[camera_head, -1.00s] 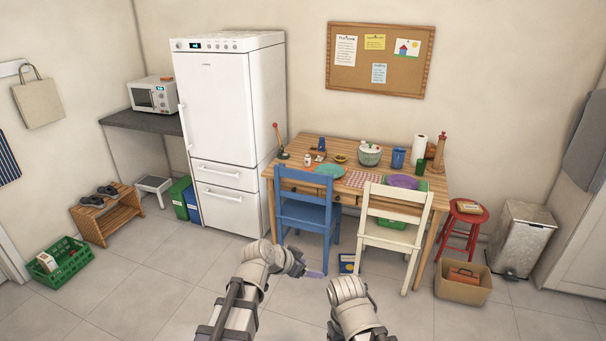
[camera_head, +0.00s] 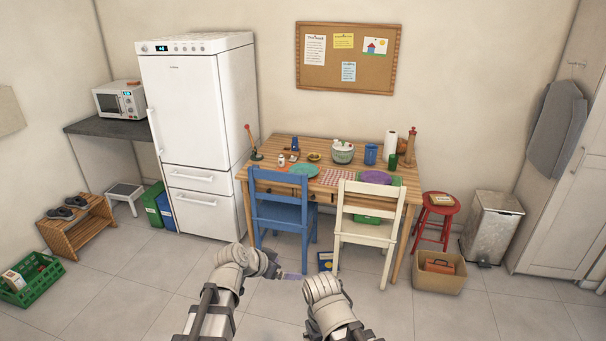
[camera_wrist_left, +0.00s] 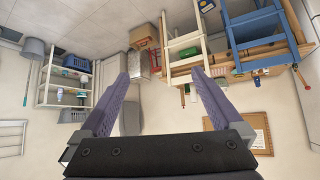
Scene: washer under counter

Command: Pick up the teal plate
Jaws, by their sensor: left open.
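The teal plate (camera_head: 303,170) lies on the wooden table, behind the blue chair, whose backrest partly overlaps it in the head view. My left gripper (camera_head: 294,276) is low in front of the chairs, well short of the table, with a purple fingertip showing. In the left wrist view its two purple fingers (camera_wrist_left: 159,100) are spread apart with nothing between them. My right arm reaches in at the bottom, but its gripper is hidden in the head view.
The blue chair (camera_head: 283,205) and cream chair (camera_head: 366,225) block the table's front. The table (camera_head: 325,150) also holds a purple plate (camera_head: 376,177), a white bowl (camera_head: 342,151) and a blue cup (camera_head: 370,154). A cardboard box (camera_head: 439,277) and red stool (camera_head: 440,205) stand right. The floor in front is mostly clear.

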